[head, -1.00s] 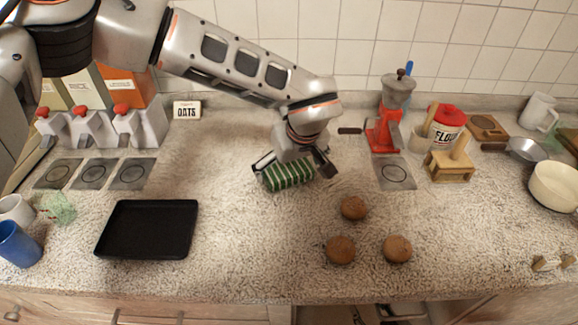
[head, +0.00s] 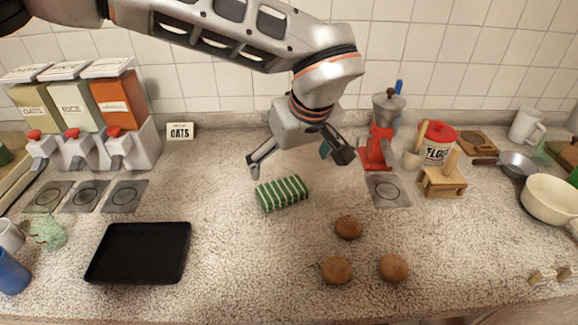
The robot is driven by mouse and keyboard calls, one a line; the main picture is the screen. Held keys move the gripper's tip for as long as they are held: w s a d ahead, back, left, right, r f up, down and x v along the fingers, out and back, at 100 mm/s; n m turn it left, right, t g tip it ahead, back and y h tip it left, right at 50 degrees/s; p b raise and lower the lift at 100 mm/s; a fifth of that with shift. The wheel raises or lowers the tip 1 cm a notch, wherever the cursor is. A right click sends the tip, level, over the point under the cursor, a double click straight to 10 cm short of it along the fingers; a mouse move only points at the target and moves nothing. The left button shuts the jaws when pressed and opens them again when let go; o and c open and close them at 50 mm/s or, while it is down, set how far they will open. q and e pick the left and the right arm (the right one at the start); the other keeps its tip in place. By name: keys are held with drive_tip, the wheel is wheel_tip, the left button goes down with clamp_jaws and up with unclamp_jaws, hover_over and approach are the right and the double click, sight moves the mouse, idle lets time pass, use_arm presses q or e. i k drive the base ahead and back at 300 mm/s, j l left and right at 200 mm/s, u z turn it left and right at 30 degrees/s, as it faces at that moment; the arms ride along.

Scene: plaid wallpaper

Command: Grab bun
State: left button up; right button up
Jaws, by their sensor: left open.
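Three round brown buns lie on the speckled counter right of centre. One bun (head: 348,227) is at the back, one bun (head: 336,270) is at the front left, and one bun (head: 393,267) is at the front right. My left gripper (head: 299,165) is open, with its fingers spread wide and nothing between them. It hangs above the counter, behind and to the left of the buns, over the area behind a green-and-white striped block (head: 282,194). The right gripper does not show.
A black tray (head: 138,252) lies at the left. A red grinder (head: 377,150), a flour canister (head: 438,143) and a wooden holder (head: 443,181) stand at the back right. A cream pot (head: 549,193) is at the far right. The counter between tray and buns is clear.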

sight(335, 270)
drive_tip(key=k, duration=1)
